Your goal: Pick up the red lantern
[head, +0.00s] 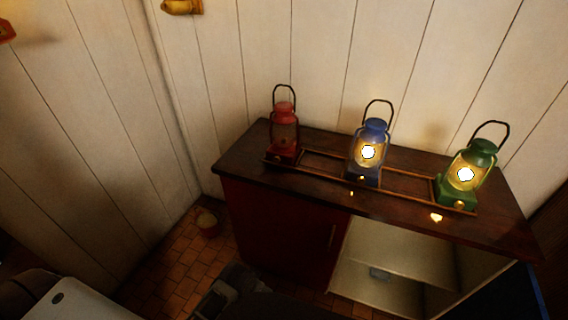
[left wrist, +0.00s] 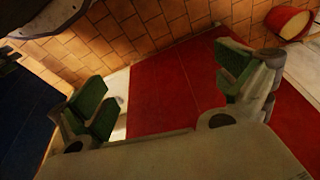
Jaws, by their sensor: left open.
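The red lantern (head: 284,128) stands upright and unlit at the left end of the dark wooden cabinet top, in the head view. Its thin handle loop stands up above it. It stands at the left end of a low wooden rack (head: 318,158). My left gripper is open and empty in the left wrist view (left wrist: 165,92), its green-padded fingers wide apart in front of the red cabinet front. In the head view a dark part, apparently my left gripper (head: 228,292), is low at the bottom, well below the lantern. The lantern is not in the wrist view. My right gripper is not seen.
A lit blue lantern (head: 371,150) and a lit green lantern (head: 468,172) stand to the right on the rack. The cabinet (head: 275,225) has a red door and an open shelf at right. A plank wall rises behind.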

